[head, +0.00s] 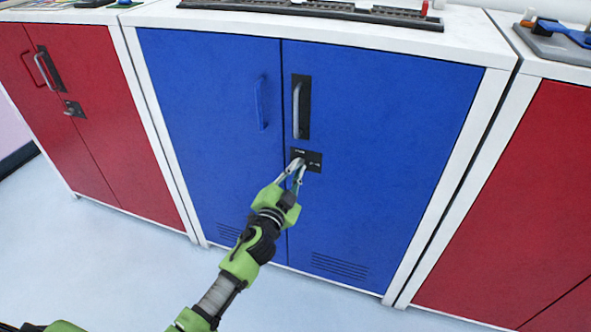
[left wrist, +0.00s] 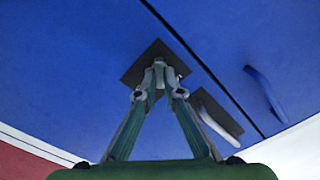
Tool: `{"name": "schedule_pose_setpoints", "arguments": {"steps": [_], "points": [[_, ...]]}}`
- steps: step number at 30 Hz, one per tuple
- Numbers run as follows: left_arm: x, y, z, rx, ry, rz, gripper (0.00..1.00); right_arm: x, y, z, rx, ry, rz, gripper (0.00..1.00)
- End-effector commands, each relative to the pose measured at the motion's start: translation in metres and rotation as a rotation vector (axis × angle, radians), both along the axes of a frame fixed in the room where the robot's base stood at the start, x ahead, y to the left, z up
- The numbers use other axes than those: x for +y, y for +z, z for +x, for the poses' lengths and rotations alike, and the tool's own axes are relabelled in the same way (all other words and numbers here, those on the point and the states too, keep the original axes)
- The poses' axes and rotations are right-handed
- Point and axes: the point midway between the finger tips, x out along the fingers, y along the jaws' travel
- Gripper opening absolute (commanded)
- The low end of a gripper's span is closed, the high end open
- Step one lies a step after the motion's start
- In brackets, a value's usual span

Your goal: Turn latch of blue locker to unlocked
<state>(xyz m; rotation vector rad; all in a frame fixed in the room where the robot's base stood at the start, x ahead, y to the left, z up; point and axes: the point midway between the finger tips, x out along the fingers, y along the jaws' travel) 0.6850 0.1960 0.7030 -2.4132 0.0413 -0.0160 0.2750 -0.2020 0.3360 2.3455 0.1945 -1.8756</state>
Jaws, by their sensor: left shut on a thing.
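The blue locker (head: 400,130) stands in the middle of the head view with both doors closed. Its latch sits on a small black plate (head: 314,160) on the right door, below a silver handle (head: 297,110). My left gripper (head: 298,165) reaches up to this plate. In the left wrist view, the gripper (left wrist: 159,70) has its fingertips together at the black plate (left wrist: 140,70), shut on the latch. The fingers cover most of the latch, so its exact angle is hard to tell. My right gripper is not in view.
Red lockers stand on the left (head: 90,110) and right (head: 520,200). A blue handle (head: 262,102) sticks out from the left blue door. Items including a dark rail-like strip (head: 330,10) lie on the white top. The floor in front (head: 130,260) is clear.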

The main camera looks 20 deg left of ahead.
Motion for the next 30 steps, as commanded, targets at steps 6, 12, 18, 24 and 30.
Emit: {"name": "schedule_pose_setpoints", "arguments": {"steps": [6, 12, 18, 24, 30], "points": [[-0.001, -0.001, 0.0, -0.006, 0.0, 0.208, 0.0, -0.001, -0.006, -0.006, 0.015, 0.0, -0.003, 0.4], [-0.001, -0.002, 0.0, -0.013, -0.001, 0.397, 0.0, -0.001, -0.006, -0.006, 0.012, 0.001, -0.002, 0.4], [-0.001, -0.002, 0.0, -0.019, -0.001, 0.573, 0.0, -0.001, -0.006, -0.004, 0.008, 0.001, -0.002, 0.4], [-0.002, -0.003, 0.0, -0.024, -0.001, 0.711, 0.0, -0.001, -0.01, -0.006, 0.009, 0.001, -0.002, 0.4], [-0.001, -0.003, 0.0, -0.027, -0.001, 0.803, 0.0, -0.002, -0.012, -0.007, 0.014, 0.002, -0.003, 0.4]]}}
